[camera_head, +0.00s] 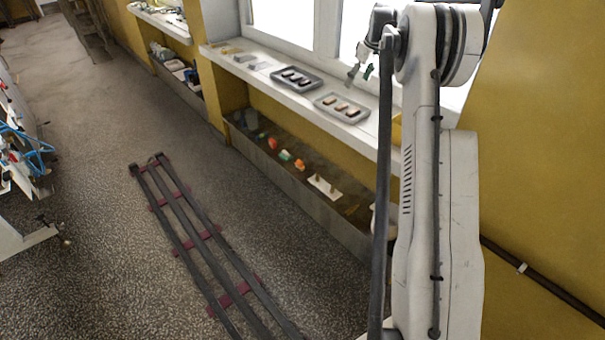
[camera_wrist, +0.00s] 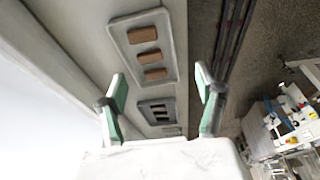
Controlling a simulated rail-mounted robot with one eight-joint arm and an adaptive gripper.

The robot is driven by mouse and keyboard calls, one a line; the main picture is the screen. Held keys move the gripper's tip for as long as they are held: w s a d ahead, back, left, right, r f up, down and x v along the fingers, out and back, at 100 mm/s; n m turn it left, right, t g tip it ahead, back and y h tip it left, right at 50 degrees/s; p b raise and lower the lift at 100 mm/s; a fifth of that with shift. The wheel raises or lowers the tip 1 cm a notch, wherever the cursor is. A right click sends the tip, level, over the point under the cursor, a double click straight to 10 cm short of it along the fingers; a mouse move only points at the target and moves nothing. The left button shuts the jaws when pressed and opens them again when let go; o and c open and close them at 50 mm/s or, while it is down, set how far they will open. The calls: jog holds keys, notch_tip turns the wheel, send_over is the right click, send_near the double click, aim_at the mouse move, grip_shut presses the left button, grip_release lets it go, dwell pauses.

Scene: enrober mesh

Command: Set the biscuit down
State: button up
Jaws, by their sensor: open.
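A grey tray (camera_head: 350,121) lies on the windowsill ledge with three brown biscuits on it. In the wrist view the tray (camera_wrist: 116,32) is nearest, with biscuits (camera_wrist: 143,34), (camera_wrist: 152,56) and (camera_wrist: 156,74) in a row. I cannot tell which one the task means. A second tray (camera_head: 300,91) beyond it carries several dark brown pieces; it also shows in the wrist view (camera_wrist: 143,108). My gripper (camera_wrist: 161,84) has its two green-tipped fingers spread wide with nothing between them. In the head view my gripper (camera_head: 361,74) is above the ledge, beside the window.
The ledge (camera_head: 225,55) runs along the window, with small flat items at its far end. A lower shelf (camera_head: 290,185) holds several coloured objects. Dark floor rails (camera_head: 200,245) lie on the open floor. Machinery with blue hoses (camera_head: 22,145) stands at far left.

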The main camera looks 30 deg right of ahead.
jog(key=s+a+r, duration=0.2)
jog(key=a+r, duration=0.3)
jog(key=a, duration=0.3)
jog(key=s+a+r, duration=0.2)
jog(key=a+r, duration=0.4)
jog(key=a, duration=0.1)
jog(key=s+a+r+m+t+h, duration=0.1)
jog(key=s+a+r, duration=0.2)
jog(key=s+a, duration=0.35)
jog(key=s+a+r, duration=0.3)
jog(key=s+a, duration=0.1)
jog(key=a, duration=0.6)
jog(key=s+a+f+t, duration=0.1)
jog(key=s+a+f, duration=0.1)
jog(key=s+a, duration=1.1)
jog(key=s+a+f, duration=0.2)
jog(key=s+f, duration=0.2)
jog(key=s, duration=0.3)
jog(key=s+a+f+m+t, duration=0.1)
jog(key=s+f, duration=0.3)
jog(key=s, duration=0.4)
jog(key=shift+s+a+f+t, duration=0.25)
jog(key=shift+a+f+t, duration=0.1)
jog(key=shift+a, duration=0.4)
jog(key=shift+a, duration=0.1)
